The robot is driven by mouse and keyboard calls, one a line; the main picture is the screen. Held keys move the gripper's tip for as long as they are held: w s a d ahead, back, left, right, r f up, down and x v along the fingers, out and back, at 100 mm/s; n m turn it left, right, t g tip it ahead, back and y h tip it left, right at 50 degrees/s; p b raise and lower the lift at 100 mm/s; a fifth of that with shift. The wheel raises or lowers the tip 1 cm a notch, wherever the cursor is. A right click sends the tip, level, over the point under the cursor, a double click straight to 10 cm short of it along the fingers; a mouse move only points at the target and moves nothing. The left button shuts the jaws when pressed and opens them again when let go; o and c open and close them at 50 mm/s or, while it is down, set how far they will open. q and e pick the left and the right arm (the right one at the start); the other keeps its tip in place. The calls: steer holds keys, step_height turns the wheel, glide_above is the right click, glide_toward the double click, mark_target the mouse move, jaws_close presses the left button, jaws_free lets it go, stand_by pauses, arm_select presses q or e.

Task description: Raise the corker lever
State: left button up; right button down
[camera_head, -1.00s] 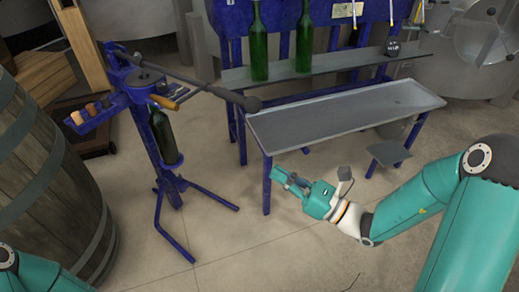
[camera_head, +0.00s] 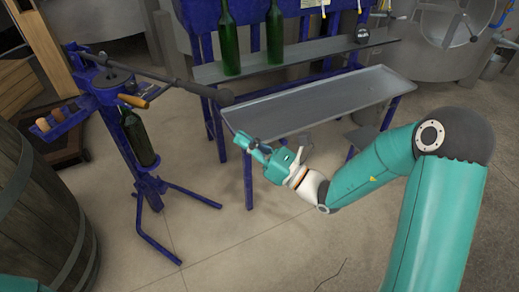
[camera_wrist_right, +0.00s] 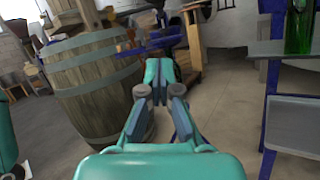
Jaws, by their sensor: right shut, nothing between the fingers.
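The blue corker (camera_head: 128,118) stands on splayed legs at the left of the head view. Its dark lever (camera_head: 165,80) slopes slightly down to the right and ends in a round knob (camera_head: 224,97). A dark green bottle (camera_head: 138,138) stands upright in the corker. My right gripper (camera_head: 246,143) is shut and empty, below and slightly right of the knob, apart from it. In the right wrist view its fingers (camera_wrist_right: 161,91) hide part of the corker, whose blue tray (camera_wrist_right: 150,45) shows behind them; I cannot make out the lever there. My left gripper is out of view.
A blue bench with a grey tray (camera_head: 320,103) stands right of the lever, close beyond my right gripper. Two green bottles (camera_head: 229,40) stand on its upper shelf. A wooden barrel (camera_head: 40,215) is at the left. The floor (camera_head: 220,250) in front is clear.

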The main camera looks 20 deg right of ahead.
steer(key=shift+w+a+r, duration=0.2)
steer(key=shift+w+r, duration=0.3)
steer(key=shift+r, duration=0.35)
steer(key=shift+w+a+r, duration=0.15)
steer(key=shift+w+r, duration=0.35)
steer(key=shift+r, duration=0.3)
steer(key=shift+w+a+r, duration=0.2)
steer(key=shift+w+r, duration=0.3)
steer(key=shift+r, duration=0.35)
